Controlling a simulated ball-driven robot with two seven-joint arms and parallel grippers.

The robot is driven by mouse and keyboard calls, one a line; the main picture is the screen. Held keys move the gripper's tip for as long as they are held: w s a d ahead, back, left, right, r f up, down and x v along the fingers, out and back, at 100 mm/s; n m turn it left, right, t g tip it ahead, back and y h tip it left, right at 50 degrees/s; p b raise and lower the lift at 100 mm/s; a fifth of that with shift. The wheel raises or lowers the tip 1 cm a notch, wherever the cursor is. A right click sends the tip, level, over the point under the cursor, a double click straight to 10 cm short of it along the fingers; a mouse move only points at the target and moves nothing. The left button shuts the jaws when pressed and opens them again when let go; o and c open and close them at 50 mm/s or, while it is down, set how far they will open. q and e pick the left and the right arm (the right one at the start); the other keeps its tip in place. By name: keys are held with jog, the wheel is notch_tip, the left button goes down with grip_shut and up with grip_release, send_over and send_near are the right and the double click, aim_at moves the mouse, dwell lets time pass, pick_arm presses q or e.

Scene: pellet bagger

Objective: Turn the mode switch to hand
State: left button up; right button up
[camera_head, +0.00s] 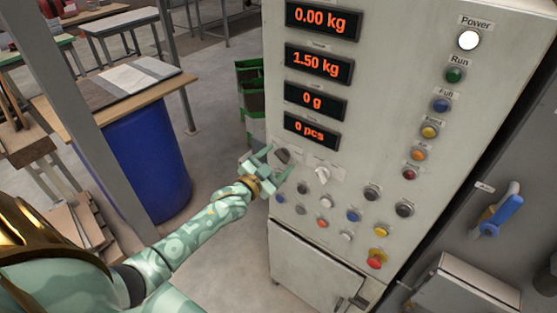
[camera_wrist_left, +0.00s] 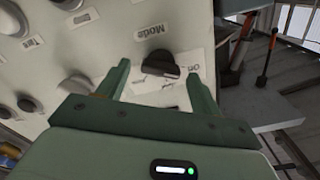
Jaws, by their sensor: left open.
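The mode switch (camera_wrist_left: 160,63) is a black rotary knob on the pale control cabinet, with the label "Mode" beside it in the left wrist view. Its position words sit on a white plate and are mostly too small or covered to read. In the head view the switch (camera_head: 283,155) shows as a dark knob just beyond my left gripper (camera_head: 277,164). That gripper is open and empty. In the left wrist view its two fingers (camera_wrist_left: 158,78) stand apart, one on each side of the switch. I cannot tell whether they touch it. My right gripper is not in view.
Several buttons, including a red emergency stop (camera_head: 375,262), lie below. Displays (camera_head: 318,63) are above. A blue drum (camera_head: 146,160) stands left; open floor lies between it and the cabinet.

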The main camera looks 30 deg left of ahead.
pick_arm(q)
jog(key=shift+w, duration=0.4)
jog(key=c, duration=1)
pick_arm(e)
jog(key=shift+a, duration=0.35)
